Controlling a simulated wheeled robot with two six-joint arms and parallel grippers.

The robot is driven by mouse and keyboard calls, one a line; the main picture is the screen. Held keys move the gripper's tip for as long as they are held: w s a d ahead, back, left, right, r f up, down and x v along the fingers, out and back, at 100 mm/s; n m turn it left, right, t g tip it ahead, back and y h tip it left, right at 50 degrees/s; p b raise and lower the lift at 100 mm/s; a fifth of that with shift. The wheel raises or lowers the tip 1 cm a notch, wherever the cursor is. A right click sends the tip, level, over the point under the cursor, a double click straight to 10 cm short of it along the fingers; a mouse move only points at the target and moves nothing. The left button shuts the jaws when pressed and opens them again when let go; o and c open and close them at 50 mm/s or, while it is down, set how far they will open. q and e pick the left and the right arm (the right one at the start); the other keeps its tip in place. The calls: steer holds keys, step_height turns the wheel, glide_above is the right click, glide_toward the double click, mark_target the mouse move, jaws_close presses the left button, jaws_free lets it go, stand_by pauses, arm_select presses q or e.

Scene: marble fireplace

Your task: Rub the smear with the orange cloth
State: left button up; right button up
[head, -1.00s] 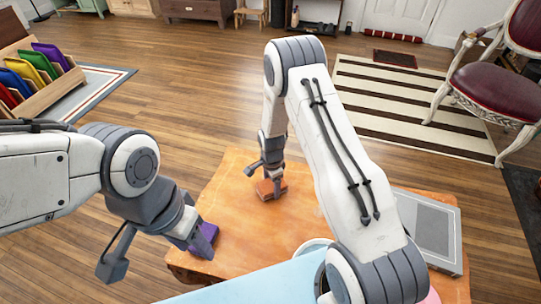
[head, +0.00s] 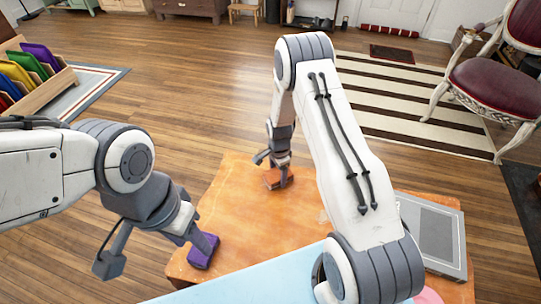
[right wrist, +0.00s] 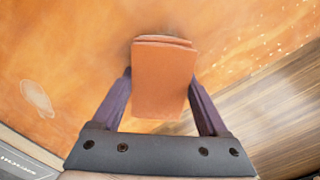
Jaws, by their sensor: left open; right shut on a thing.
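The orange cloth (head: 277,180), a folded pad, is at the far part of the orange-brown wooden table (head: 245,215). My right gripper (head: 279,165) is shut on it from above. In the right wrist view the cloth (right wrist: 163,80) sits between the two fingers, against or just over the tabletop; I cannot tell which. A pale oval smear (right wrist: 37,98) shows on the tabletop to the left of the cloth, apart from it.
A grey flat box (head: 432,235) lies at the table's right side. A light-blue surface (head: 245,284) fills the near side. Pale specks (right wrist: 265,48) dot the tabletop beyond the cloth. A rack of coloured items (head: 35,78) and a red chair (head: 495,85) stand away from the table.

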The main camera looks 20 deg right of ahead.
step_height(320, 180, up, 3)
steer(key=shift+a+f+p, duration=0.1)
steer(key=shift+f+p, duration=0.05)
steer(key=shift+p, duration=0.15)
steer(key=shift+r+p, duration=0.65)
step_height(320, 180, up, 4)
steer(key=p, duration=0.3)
arm_select(q)
step_height(320, 180, up, 6)
steer(key=shift+a, duration=0.15)
arm_select(e)
steer(key=shift+s, duration=0.1)
arm_select(q)
steer(key=shift+s, duration=0.15)
arm_select(e)
steer(key=shift+r, duration=0.1)
